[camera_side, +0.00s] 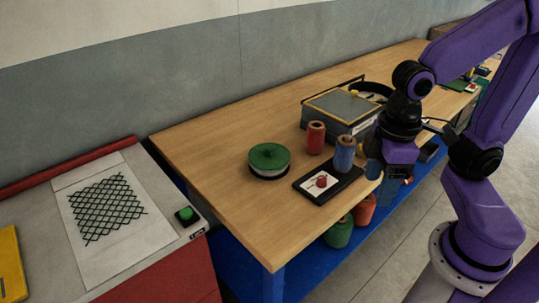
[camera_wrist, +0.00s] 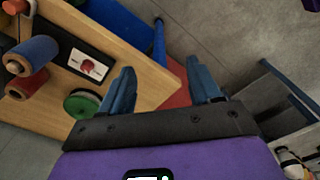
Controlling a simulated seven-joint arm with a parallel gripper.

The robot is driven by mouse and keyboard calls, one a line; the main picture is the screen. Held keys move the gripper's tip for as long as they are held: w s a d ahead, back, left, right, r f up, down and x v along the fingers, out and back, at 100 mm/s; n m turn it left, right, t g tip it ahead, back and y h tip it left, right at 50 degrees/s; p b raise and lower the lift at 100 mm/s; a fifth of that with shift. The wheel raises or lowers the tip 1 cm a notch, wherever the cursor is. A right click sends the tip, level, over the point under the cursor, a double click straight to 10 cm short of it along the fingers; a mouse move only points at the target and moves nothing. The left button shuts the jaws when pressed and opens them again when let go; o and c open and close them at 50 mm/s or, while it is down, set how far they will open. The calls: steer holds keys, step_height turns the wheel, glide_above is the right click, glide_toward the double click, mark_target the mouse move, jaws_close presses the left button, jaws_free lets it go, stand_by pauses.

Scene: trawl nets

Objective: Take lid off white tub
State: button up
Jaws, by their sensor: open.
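A low, round white tub (camera_side: 269,171) with a green lid (camera_side: 268,155) stands on the wooden table, left of the thread spools. The lid sits on top of the tub. In the wrist view, the green lid (camera_wrist: 82,103) shows left of my fingers, partly behind the left one. My gripper (camera_wrist: 162,82) is open, with nothing between its two blue fingers. In the side view, my gripper (camera_side: 382,178) is at the table's front edge, right of the tub and apart from it. Its fingertips are hard to make out there.
A red spool (camera_side: 315,138) and a blue spool (camera_side: 344,153) stand near a black-framed picture card (camera_side: 328,182). A grey box with yellow edging (camera_side: 342,107) is behind them. A bench with netting (camera_side: 105,208) and a green button (camera_side: 186,214) is at left. The table's left part is clear.

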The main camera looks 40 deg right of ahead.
steer(key=w+a+r+m, duration=0.1)
steer(key=w+a+m, duration=0.1)
steer(key=w+m, duration=0.3)
steer(key=w+a+r+m, duration=0.2)
steer(key=w+m, duration=0.1)
steer(key=w, duration=0.4)
steer(key=m, duration=2)
glide_above(269, 146)
step_height(269, 146, down, 17)
steer(key=shift+s, duration=0.1)
steer(key=c, duration=1.1)
